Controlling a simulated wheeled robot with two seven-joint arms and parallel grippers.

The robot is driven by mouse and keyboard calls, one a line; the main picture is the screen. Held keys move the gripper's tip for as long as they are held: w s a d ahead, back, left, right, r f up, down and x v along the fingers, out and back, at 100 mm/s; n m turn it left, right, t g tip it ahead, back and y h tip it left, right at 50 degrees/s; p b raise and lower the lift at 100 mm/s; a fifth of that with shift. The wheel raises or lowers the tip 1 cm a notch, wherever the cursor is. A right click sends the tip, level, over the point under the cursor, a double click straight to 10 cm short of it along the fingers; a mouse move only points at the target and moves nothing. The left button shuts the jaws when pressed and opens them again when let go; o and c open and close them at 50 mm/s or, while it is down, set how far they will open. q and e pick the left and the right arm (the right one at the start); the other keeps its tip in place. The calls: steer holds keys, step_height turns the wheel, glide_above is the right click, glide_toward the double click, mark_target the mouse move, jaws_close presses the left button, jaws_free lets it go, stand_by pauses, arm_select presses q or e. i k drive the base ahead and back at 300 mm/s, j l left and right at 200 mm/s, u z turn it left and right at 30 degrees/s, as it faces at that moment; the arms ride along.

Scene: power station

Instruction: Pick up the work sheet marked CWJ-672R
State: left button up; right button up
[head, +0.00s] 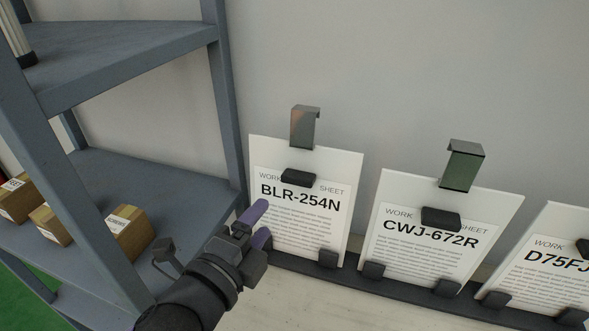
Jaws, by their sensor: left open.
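The work sheet marked CWJ-672R (420,252) is on a white board under a black clip, in the middle of a row. The board stands tilted back in a dark rack, with a metal hook (463,165) at its top. My left gripper (262,224) has purple fingertips. It is open and empty, in front of the lower left edge of the BLR-254N sheet (297,222), to the left of the CWJ-672R sheet and apart from it. My right gripper does not show.
A third sheet marked D75FJ, cut off by the frame, stands at the right (545,270). The dark rack (320,272) runs along a pale surface (300,302). A grey-blue shelf unit (130,175) with several cardboard boxes (128,232) stands at the left, close to my left arm.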

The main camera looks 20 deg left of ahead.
mark_target(425, 231)
steer(key=k+j, duration=0.1)
steer(key=k, duration=0.4)
steer(key=k+j, duration=0.15)
steer(key=k, duration=0.35)
